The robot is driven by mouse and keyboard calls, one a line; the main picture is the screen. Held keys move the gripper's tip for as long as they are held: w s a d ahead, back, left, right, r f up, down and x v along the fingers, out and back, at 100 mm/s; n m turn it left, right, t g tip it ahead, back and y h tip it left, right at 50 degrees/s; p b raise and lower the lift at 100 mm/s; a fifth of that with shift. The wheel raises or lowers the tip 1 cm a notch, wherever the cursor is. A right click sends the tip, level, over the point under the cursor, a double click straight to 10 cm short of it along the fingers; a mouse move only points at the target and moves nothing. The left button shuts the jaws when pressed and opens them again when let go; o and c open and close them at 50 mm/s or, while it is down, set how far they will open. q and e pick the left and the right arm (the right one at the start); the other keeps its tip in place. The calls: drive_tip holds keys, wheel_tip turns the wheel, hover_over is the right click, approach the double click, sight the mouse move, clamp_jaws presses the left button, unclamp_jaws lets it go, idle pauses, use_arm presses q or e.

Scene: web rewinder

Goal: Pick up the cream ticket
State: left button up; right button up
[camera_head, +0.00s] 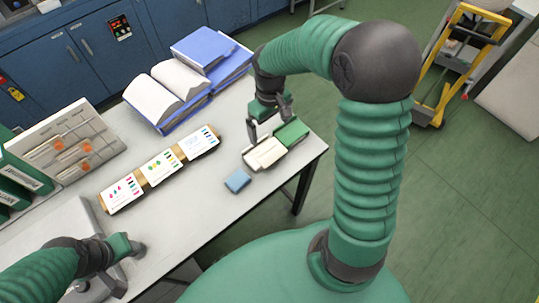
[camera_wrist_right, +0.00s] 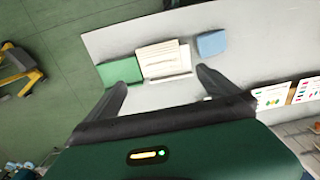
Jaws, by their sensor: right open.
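The cream ticket (camera_head: 266,153) lies near the table's right end, beside a green block (camera_head: 292,132). In the right wrist view the cream ticket (camera_wrist_right: 158,58), with printed lines, lies over a white piece (camera_wrist_right: 182,66) that shows at its edge. My right gripper (camera_head: 266,132) is open and empty just above and behind the ticket. In the wrist view its two fingers (camera_wrist_right: 163,82) stand apart, with the ticket ahead of the gap between them. My left gripper (camera_head: 131,247) is low at the left over the table; its jaws are not clear.
A small blue block (camera_head: 237,181) lies in front of the ticket. A wooden strip with printed cards (camera_head: 161,167) lies to the left. The table (camera_head: 215,215) is bare at the front.

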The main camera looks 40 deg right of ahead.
hover_over(269, 152)
wheel_tip(269, 152, down, 8)
drive_tip(key=shift+s+r, duration=0.1)
drive_tip(key=shift+r, duration=0.1)
wheel_tip(269, 152, down, 5)
drive_tip(key=shift+f, duration=0.2)
drive_tip(key=c, duration=1.1)
